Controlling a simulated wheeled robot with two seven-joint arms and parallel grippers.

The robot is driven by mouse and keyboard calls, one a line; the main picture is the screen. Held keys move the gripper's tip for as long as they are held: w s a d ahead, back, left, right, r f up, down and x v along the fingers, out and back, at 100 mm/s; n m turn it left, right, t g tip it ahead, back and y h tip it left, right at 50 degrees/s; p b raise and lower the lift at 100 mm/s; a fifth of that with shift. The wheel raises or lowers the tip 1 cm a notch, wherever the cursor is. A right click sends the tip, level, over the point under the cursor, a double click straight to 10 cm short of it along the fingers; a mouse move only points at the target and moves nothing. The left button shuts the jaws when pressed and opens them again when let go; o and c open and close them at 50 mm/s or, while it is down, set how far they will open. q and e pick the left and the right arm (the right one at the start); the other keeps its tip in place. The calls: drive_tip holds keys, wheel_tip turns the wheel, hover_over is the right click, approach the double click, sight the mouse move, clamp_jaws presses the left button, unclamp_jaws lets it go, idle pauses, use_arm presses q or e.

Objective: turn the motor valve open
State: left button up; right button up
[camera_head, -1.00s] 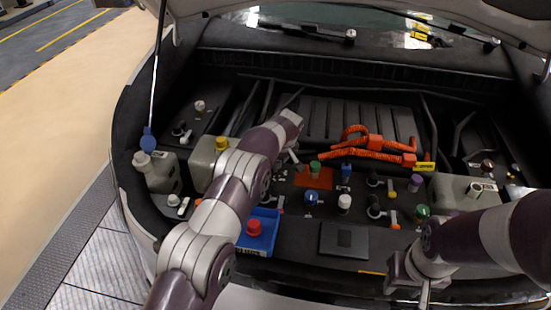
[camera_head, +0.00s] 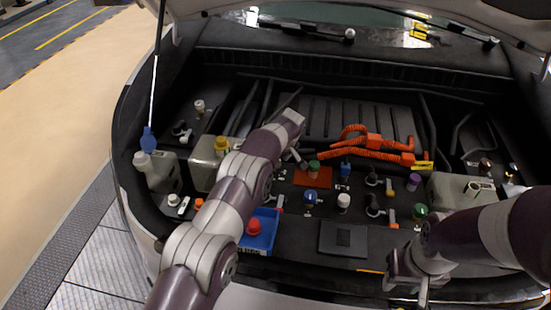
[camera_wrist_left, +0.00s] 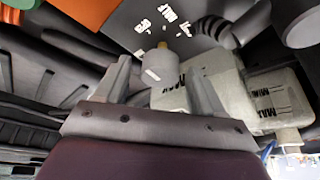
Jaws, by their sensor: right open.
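Several small valves and capped fittings stand in the engine bay: a blue-knobbed one (camera_head: 310,197), a white-capped one (camera_head: 343,201), a green-capped one (camera_head: 420,211) and black ones with coloured levers (camera_head: 374,207). I cannot tell which is the motor valve. My right gripper (camera_head: 408,284) is open and empty at the bay's front edge.
Pale reservoirs (camera_head: 203,151) sit at left and right (camera_head: 450,191). Orange cables (camera_head: 375,142) lie behind the valves. A dark flat panel (camera_head: 343,239) lies in front. The raised hood hangs above.

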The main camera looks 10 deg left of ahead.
use_arm(q)
drive_tip(key=shift+r, duration=0.1)
drive_tip(key=v, duration=0.2)
drive_tip(key=shift+d+r, duration=0.1)
drive_tip(key=shift+r, duration=0.3)
drive_tip(key=p+v, duration=0.3)
drive_tip(key=v, duration=0.6)
drive_tip(key=shift+s+r, duration=0.2)
drive_tip(key=shift+r, duration=0.1)
drive_tip(key=shift+d, duration=0.1)
